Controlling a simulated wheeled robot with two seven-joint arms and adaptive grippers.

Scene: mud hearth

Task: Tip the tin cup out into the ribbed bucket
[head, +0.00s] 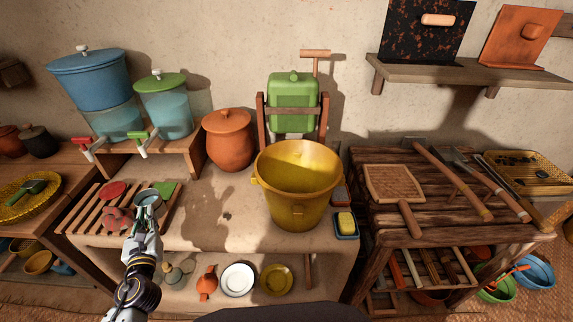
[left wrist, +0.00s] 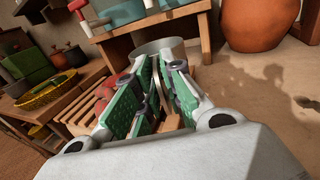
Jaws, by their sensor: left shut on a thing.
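The ribbed bucket (head: 297,207) is yellow and stands upright on the counter, open at the top and a little right of the middle in the head view. My left gripper (head: 146,214) is shut on the tin cup (head: 148,198) at the slatted rack, left of the bucket. In the left wrist view the pale metal cup (left wrist: 160,47) shows beyond the green-padded fingers (left wrist: 160,85). The fingers hide part of the cup, and I cannot see its contents. My right gripper is not in view.
The slatted wooden rack (head: 87,209) holds red items and a green one. A clay pot (head: 228,140) and a green press (head: 293,100) stand behind. Two water dispensers stand back left. A soap dish (head: 346,224) is right of the bucket. Counter between rack and bucket is clear.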

